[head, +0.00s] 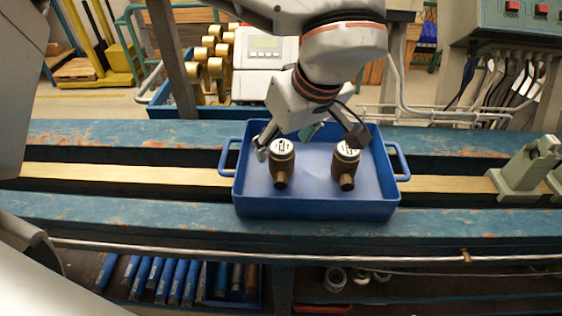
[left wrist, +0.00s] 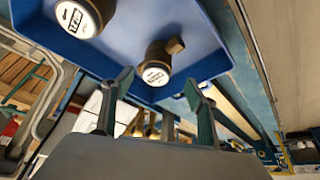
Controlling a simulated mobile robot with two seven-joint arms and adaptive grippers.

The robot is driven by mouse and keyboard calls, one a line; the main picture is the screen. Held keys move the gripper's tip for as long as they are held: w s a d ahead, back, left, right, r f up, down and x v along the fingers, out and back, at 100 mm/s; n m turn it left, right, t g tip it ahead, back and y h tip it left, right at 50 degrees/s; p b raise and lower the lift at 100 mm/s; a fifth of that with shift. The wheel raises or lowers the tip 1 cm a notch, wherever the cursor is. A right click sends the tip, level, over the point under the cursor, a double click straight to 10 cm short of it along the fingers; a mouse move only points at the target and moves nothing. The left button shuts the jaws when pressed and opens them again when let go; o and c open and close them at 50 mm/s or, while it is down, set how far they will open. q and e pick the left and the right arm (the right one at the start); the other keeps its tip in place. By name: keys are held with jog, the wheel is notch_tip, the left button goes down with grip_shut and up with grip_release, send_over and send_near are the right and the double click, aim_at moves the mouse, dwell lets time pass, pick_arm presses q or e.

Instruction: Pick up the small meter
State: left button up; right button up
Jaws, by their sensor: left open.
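Two brass-coloured meters with white dials stand in a blue tray (head: 312,204): a left meter (head: 281,163) and a right meter (head: 345,166). They look alike in size, so I cannot tell which is the small one. My left gripper (head: 312,143) is open and empty above the tray's far part, one finger close by the left meter and the other by the right one. In the left wrist view one meter (left wrist: 160,60) shows just beyond the gap between the open fingers (left wrist: 158,97); another meter (left wrist: 88,14) is farther up. My right gripper is not in view.
The tray has side handles (head: 402,160) and sits on a worn blue bench (head: 130,205) with a yellow rail (head: 120,174). A grey-green clamp (head: 526,168) stands at right. A white device (head: 265,50) and brass parts are behind. Bench left of the tray is clear.

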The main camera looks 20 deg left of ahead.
aim_at(283, 147)
pick_arm(q)
jog(key=x, duration=0.5)
jog(key=shift+w+d+r, duration=0.1)
jog(key=shift+w, duration=0.2)
jog(key=shift+r, duration=0.1)
jog(key=c, duration=1.6)
